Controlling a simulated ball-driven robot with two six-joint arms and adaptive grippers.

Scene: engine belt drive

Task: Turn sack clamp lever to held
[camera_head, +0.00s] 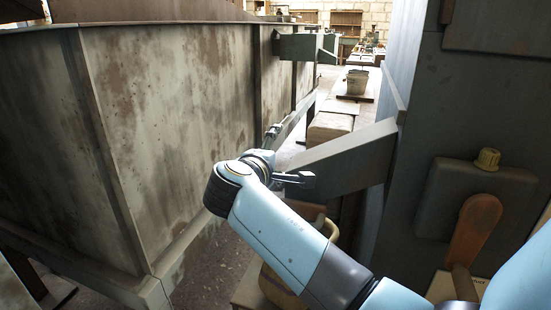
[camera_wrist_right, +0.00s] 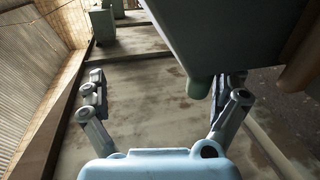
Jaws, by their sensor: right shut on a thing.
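My right gripper (camera_head: 287,158) is at the lower left end of a grey-green angled spout (camera_head: 350,160) that juts from the dark machine. A rounded green lug (camera_wrist_right: 197,88) hangs there close to the right finger. The exact contact is hard to see. An orange-brown lever (camera_head: 474,230) hangs on a dark plate at the right, clear of the gripper. I cannot tell which part is the sack clamp lever. My left gripper is not in view.
A large stained metal bin (camera_head: 170,110) fills the left side, close to the gripper. The dark machine body (camera_head: 470,90) stands at the right. A bucket (camera_head: 357,82) stands on a bench farther back. A brown rounded thing (camera_wrist_right: 303,60) shows at the right wrist view's edge.

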